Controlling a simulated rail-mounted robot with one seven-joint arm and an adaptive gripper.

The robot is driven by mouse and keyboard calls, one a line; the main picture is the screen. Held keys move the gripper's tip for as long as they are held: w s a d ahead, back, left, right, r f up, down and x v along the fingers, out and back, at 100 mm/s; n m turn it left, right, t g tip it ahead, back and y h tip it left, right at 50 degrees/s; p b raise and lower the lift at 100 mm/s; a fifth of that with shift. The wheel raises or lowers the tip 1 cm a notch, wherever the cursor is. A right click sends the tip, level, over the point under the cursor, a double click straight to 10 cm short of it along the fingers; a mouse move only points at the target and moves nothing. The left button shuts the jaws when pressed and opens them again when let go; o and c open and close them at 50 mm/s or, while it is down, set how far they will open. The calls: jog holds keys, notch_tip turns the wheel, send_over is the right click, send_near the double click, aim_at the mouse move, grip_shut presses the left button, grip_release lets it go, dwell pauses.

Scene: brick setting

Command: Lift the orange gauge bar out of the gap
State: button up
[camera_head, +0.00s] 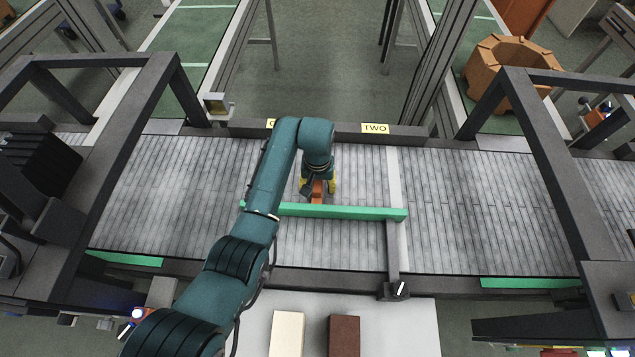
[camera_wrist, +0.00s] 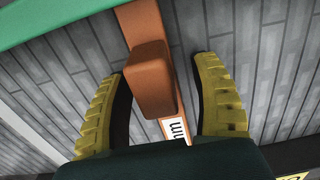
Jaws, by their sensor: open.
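The orange gauge bar (camera_head: 317,197) lies on the grey slatted conveyor, mostly hidden by my gripper in the head view. Its near end is close to the green bar (camera_head: 345,211). In the wrist view the gauge bar (camera_wrist: 143,25) has a raised orange block on it and a white label ending in "mm". My gripper (camera_head: 318,187) is open over it. In the wrist view the yellow fingers of my gripper (camera_wrist: 162,72) stand on either side of the raised block, with space visible on both sides. The green bar also crosses the top left there (camera_wrist: 50,18).
A grey rail (camera_head: 394,200) crosses the conveyor right of my gripper. A "TWO" sign (camera_head: 375,128) is on the far edge. A cream block (camera_head: 287,333) and a brown block (camera_head: 344,335) lie on the near white surface. The conveyor right of the rail is clear.

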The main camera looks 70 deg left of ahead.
grip_shut()
dwell(0.3)
jog(key=shift+r+p, duration=4.05)
